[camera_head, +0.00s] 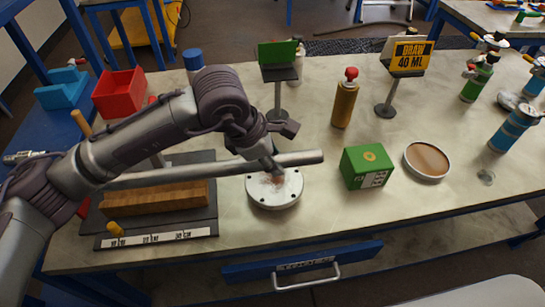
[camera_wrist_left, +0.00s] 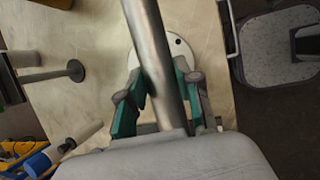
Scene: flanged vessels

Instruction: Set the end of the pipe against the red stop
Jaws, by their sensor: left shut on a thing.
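The pipe (camera_head: 305,158) is a grey metal tube lying across the front of the bench, above a dark board (camera_head: 205,226) with a wooden block (camera_head: 160,198). Its right end is free in the air; its left part passes behind my arm. My left gripper (camera_head: 274,174) is shut on the pipe near that right end, above a white round flange (camera_head: 290,192). In the left wrist view the pipe (camera_wrist_left: 152,50) runs between the green fingers (camera_wrist_left: 163,103). A small red piece (camera_head: 84,202) shows at the board's left edge, mostly hidden by my arm; I cannot tell contact with the pipe.
A green box (camera_head: 366,167) and a round dish (camera_head: 427,160) stand right of the pipe's free end. A brown bottle (camera_head: 344,100) and a green plate on a stand (camera_head: 279,72) stand behind. A red bin (camera_head: 119,92) is at the back left.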

